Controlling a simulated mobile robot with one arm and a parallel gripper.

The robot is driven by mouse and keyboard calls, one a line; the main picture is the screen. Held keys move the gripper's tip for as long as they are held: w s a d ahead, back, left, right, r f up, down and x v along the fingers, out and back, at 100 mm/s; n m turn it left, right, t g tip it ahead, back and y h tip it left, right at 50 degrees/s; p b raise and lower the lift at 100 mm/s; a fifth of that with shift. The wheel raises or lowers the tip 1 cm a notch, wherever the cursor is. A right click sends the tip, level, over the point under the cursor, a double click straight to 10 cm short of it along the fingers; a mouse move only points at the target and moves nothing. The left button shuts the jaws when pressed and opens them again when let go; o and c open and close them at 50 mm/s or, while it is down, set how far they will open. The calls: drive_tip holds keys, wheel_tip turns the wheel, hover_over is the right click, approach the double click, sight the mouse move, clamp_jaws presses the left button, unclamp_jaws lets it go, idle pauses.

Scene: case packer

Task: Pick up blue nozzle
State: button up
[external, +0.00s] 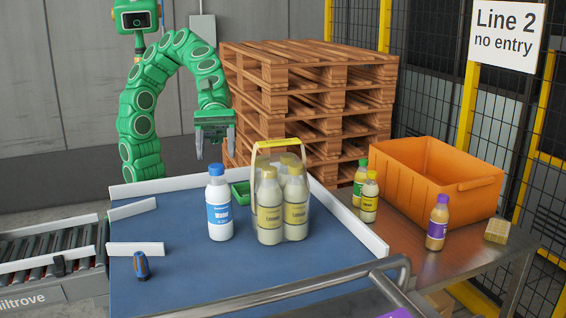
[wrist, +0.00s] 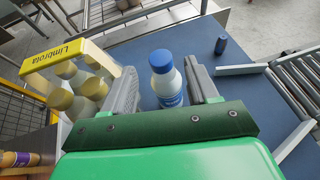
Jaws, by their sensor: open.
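The blue nozzle (external: 141,266) is a small dark blue piece standing upright near the front left of the blue table surface. It also shows in the wrist view (wrist: 221,44), beyond and to the right of my fingers. My gripper (external: 215,153) is open and empty, raised above the table's far edge, well away from the nozzle. In the wrist view, a white bottle with a blue cap (wrist: 165,82) appears between my open fingers, but the external view shows it standing lower on the table.
The white bottle (external: 219,205) and a yellow-handled pack of lemon bottles (external: 270,215) stand mid-table. A green tray (external: 240,192) lies behind them. White guide rails (external: 135,249) flank the roller conveyor at left. An orange crate (external: 425,180) and loose bottles are at right.

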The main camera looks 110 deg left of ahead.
wheel_tip(320, 180, up, 5)
drive_tip(key=w+d+r+n+t+y, duration=0.4)
drive_tip(key=w+d+r+n+t, duration=0.15)
drive_tip(key=w+d, duration=0.2)
drive_tip(key=w+d+r+n+t+y, duration=0.4)
drive_tip(key=w+d+r+n, duration=0.15)
drive_tip(key=w, duration=0.35)
drive_tip(key=s+d+f+n+g+y, duration=0.2)
drive_tip(key=s+d+f+y, duration=0.15)
drive_tip(key=s, duration=0.45)
drive_tip(key=s+d+f+n+g+y, duration=0.1)
drive_tip(key=s+d+f+y, duration=0.3)
drive_tip(key=s, duration=0.4)
drive_tip(key=s+d+f+n+g+y, duration=0.25)
drive_tip(key=s+d, duration=0.35)
drive_tip(key=s, duration=0.3)
drive_tip(key=t+h, duration=0.1)
approach(153, 278)
drive_tip(key=shift+w+a+r, duration=0.25)
drive_tip(key=shift+w+r, duration=0.2)
drive_tip(key=shift+r, duration=0.05)
drive_tip(key=shift+w+a+r, duration=0.2)
drive_tip(key=shift+w+r, duration=0.25)
drive_tip(key=shift+r, duration=0.05)
drive_tip(key=shift+w+f, duration=0.15)
drive_tip(key=shift+f, duration=0.05)
drive_tip(key=shift+x, duration=3.7)
drive_tip(key=shift+r, duration=0.1)
